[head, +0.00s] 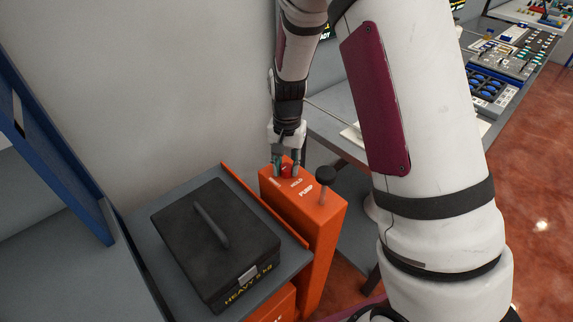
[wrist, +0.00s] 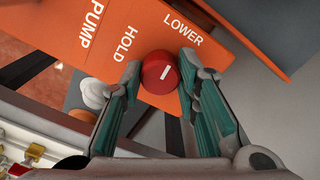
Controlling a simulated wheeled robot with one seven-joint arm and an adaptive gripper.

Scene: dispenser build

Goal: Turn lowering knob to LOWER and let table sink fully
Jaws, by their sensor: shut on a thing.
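The red lowering knob (wrist: 160,72) sits on the orange top of the pump unit (head: 325,222), and shows small in the head view (head: 287,171). My gripper (wrist: 158,72) is shut on the knob, one finger on each side. The knob's white mark slants up and right, toward the LOWER side of the panel. The LOWER label (wrist: 182,28) and the HOLD label (wrist: 125,42) are readable in the wrist view. The lift table (head: 152,257) is grey and stands left of the pump unit, its top near the unit's upper part.
A black box (head: 205,245) marked HEAVY, with a handle, lies on the lift table. A black ball-topped pump lever (head: 326,176) stands right of the knob. A grey wall is behind. A bench with trays (head: 490,85) is at the right, and a blue frame (head: 60,130) at the left.

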